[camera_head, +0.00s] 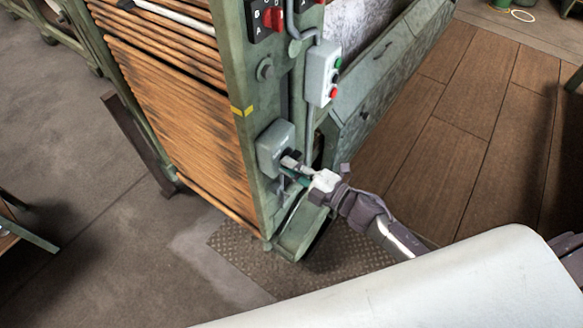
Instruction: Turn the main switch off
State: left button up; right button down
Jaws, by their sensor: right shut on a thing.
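A grey-green switch box (274,143), which looks like the main switch, is mounted low on the green end frame of the machine. My right gripper (290,165) reaches it from the lower right. Its fingers are shut on the switch handle at the right side of the box. The fingers hide most of the handle, so its exact position is hard to tell. My left gripper is not in view.
The green machine frame (238,70) carries wooden slats on its left. Above the switch are a button box (321,75) with green and red buttons and a black panel (266,17) with red knobs. A metal tread plate (232,248) lies below.

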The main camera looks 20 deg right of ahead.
jog(key=shift+f+n+b, duration=0.3)
jog(key=shift+n+b, duration=0.3)
jog(key=shift+n, duration=0.5)
jog(key=c, duration=1.2)
grip_release()
jog(key=shift+a, duration=0.1)
jog(key=v, duration=1.2)
jog(key=shift+f, duration=0.1)
